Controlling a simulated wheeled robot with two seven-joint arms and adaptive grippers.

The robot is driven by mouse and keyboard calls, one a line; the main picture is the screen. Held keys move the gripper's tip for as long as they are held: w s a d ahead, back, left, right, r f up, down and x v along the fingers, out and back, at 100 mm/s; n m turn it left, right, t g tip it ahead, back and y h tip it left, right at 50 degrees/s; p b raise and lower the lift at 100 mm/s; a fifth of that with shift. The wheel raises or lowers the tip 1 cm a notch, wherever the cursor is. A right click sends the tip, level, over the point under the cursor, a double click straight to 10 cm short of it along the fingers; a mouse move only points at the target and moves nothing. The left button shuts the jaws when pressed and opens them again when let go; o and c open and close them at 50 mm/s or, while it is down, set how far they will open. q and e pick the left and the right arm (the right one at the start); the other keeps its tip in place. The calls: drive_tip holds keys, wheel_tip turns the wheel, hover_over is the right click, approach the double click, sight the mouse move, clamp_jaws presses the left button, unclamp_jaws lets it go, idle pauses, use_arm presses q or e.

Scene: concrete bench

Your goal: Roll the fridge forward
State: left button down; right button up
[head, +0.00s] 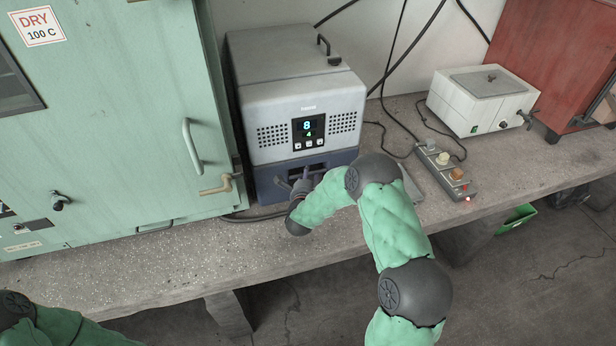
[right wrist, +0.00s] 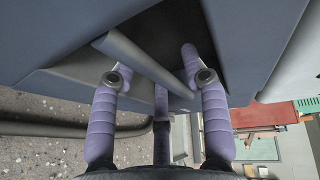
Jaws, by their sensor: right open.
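The fridge is a small grey box (head: 297,95) with a blue lower part (head: 265,185), standing on the bench. Its front display shows 8 and 4. My right gripper (head: 301,178) is at the recess in the blue front. In the right wrist view, a grey handle bar (right wrist: 150,62) crosses the dark recess. The purple fingers of my right gripper (right wrist: 151,60) are open and spread on either side of part of the bar. I cannot tell whether they touch it. My left gripper is out of view.
The green oven cabinet (head: 110,110) stands close on the left, with a brass lever (head: 217,187) sticking out. A white bath box (head: 470,105) and a switch strip (head: 440,165) are on the right. Cables hang behind. Bare bench (head: 180,250) lies in front.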

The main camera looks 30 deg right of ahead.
clamp_jaws()
